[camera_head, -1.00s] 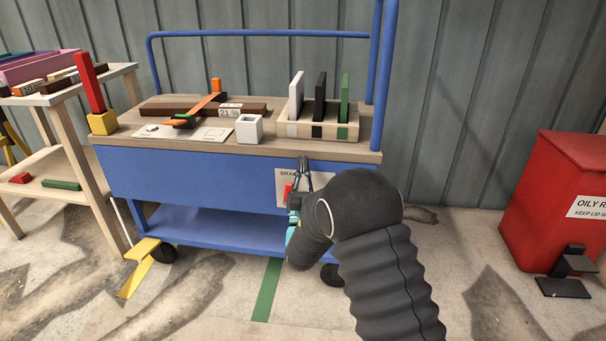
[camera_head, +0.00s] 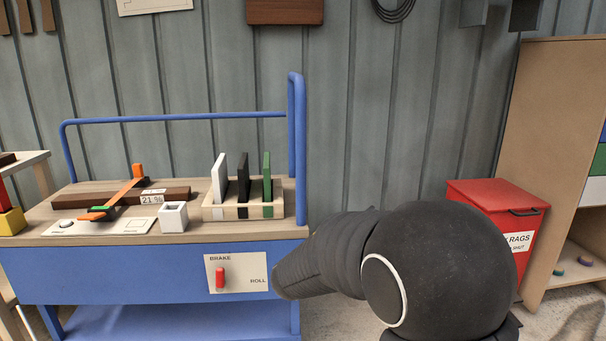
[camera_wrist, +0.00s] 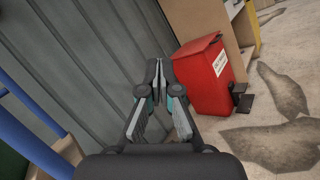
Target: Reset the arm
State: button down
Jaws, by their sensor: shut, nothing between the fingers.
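My arm, in its dark sleeve, fills the lower right of the head view, and my gripper is hidden behind it there. In the wrist view my gripper (camera_wrist: 158,75) is shut, fingertips together and empty, against a backdrop of grey wall and the red bin. The blue cart (camera_head: 120,276) stands to the left of my arm in the head view. Its brake panel has a red lever (camera_head: 220,277) by the word BRAKE, with ROLL at its right. My gripper touches nothing that I can see.
A red bin (camera_head: 497,215) and a wooden shelf (camera_head: 548,130) stand at right. The blue rail (camera_head: 297,150) rises near my arm.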

jog(key=s+d+f+m+g+y+p, duration=0.1)
jog(key=s+d+m+g+y, duration=0.2)
jog(key=s, duration=0.4)
jog(key=s+d+f+m+g+y+p, duration=0.1)
jog(key=s+d+m+g, duration=0.35)
jog(key=s, duration=0.25)
jog(key=s+d+f+m+g+y+p, duration=0.1)
jog(key=s+d+m+g+y, duration=0.15)
jog(key=s+d+m, duration=0.35)
jog(key=s+a+m+t+y+p, duration=0.2)
jog(key=s+a+m+y, duration=0.4)
jog(key=s+a+y, duration=0.3)
jog(key=s+a, duration=0.3)
jog(key=shift+s+f+m, duration=0.25)
jog(key=shift+f+m, duration=0.1)
jog(key=shift+f, duration=0.05)
